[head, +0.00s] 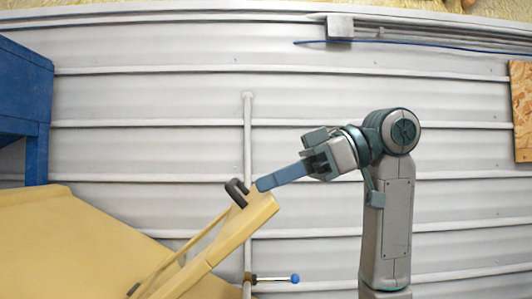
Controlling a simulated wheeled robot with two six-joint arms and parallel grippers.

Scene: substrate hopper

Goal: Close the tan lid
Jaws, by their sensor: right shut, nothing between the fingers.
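The tan lid (232,237) stands raised and tilted at the bottom centre, seen nearly edge-on, with its upper end to the right. A dark handle (237,192) is fixed near that upper end. My right gripper (264,184) is shut and empty, its blue-grey fingers pointing left and slightly down. Its fingertips are beside the lid's upper end, just right of the handle. I cannot tell whether they touch the lid. My left gripper is not in view.
A broad tan surface (70,245), apparently the hopper's, fills the lower left. A blue structure (22,95) stands at the left edge. Behind are a ribbed pale wall (150,95), a thin vertical pipe (248,140) and a blue-ended valve handle (294,279).

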